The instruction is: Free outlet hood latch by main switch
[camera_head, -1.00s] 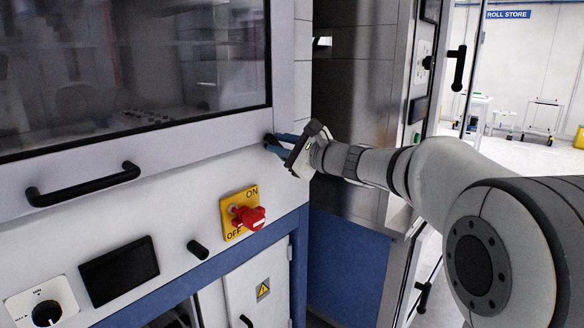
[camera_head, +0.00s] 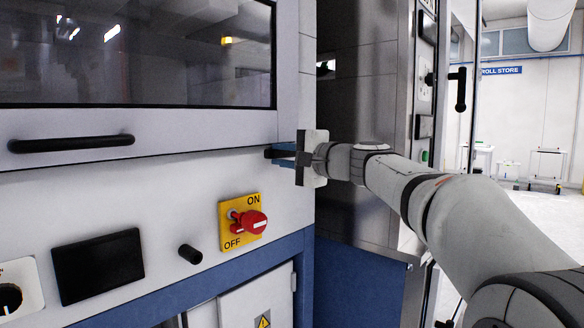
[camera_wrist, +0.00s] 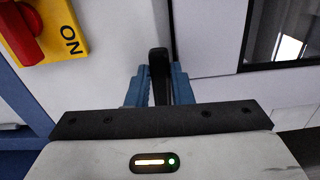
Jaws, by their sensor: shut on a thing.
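The red main switch (camera_head: 254,222) sits on a yellow plate (camera_head: 228,211) marked ON and OFF on the white front panel. In the wrist view the red switch (camera_wrist: 20,38) shows at the upper left. A small black latch lever (camera_wrist: 158,62) stands out at the hood's lower edge, above and right of the switch. My gripper (camera_head: 282,153) is at the latch, with its blue fingers shut on the lever from both sides. The wrist view also shows my gripper (camera_wrist: 160,88) around it. The fingers hide part of the lever. The windowed hood (camera_head: 140,128) is above.
A long black handle (camera_head: 72,144) crosses the hood front at left. A black screen (camera_head: 99,266), a short black knob (camera_head: 190,254) and a dial plate (camera_head: 14,290) sit below. A steel cabinet (camera_head: 365,90) stands close on the right.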

